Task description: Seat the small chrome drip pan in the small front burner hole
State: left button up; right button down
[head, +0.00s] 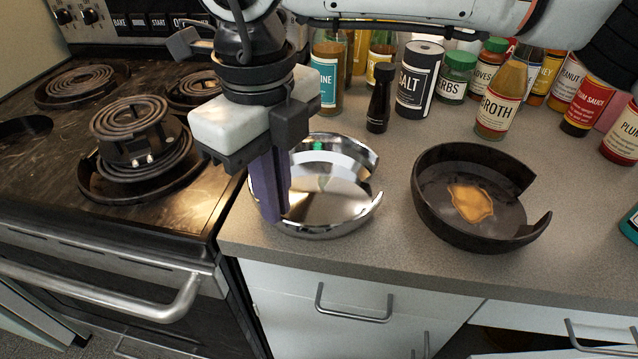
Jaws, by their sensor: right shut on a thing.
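The chrome drip pan (335,205) is shiny and round, with a gap in its right rim. It is at the counter's left end, close to the stove; I cannot tell whether it touches the counter. My right gripper (272,212) points down and is shut on the pan's left rim, its fingers hiding part of that side. On the stove (60,190), a dark round opening (22,130) is cut off by the left picture edge; it looks like an empty burner hole. My left gripper is not in view.
Coils (130,118) are stacked over the front right burner. Other coil burners (82,84) sit behind. A dark, stained drip pan (440,190) lies on the counter (400,255). Bottles and jars (495,100) line the back. The counter front is clear.

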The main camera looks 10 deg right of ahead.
jog(key=shift+r, duration=0.15)
jog(key=shift+r+p, duration=2.05)
jog(key=shift+r, duration=1.35)
